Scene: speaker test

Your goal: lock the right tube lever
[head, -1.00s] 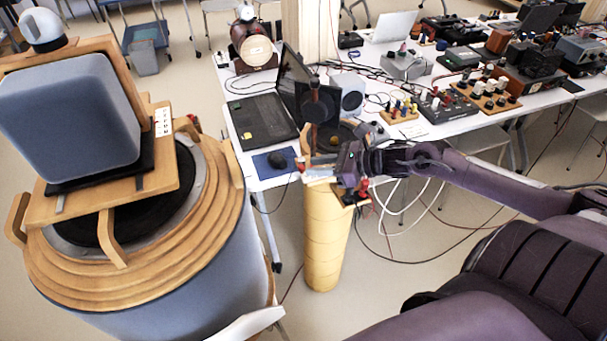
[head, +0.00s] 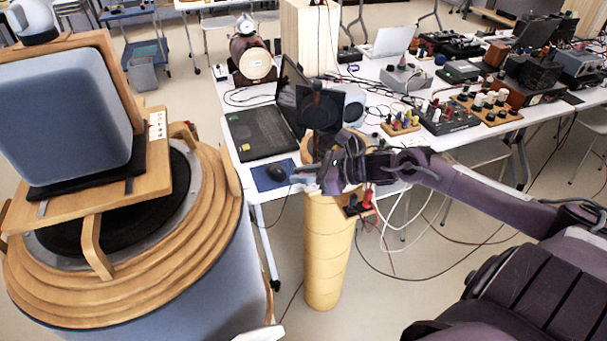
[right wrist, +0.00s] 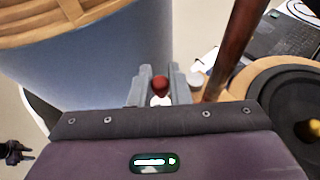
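The right tube (head: 325,250) is a tall yellow column in front of the table. My right gripper (head: 302,176) is at its top, reaching in from the right. In the right wrist view, a red knob (right wrist: 160,84), apparently the lever's end, lies between my close-set fingertips. The fingers seem shut on it, with no clear gap. The lever's shaft is hidden by the gripper, and I cannot tell its angle. A dark brown rod (right wrist: 232,50) stands beside the gripper.
A large blue-grey drum with wooden rings (head: 215,225) stands to the left. Behind the tube, the white table (head: 420,140) holds a laptop (head: 258,130), a mouse (head: 277,172) and electrical boxes. Red plugs (head: 367,197) and loose cables hang at the tube's right.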

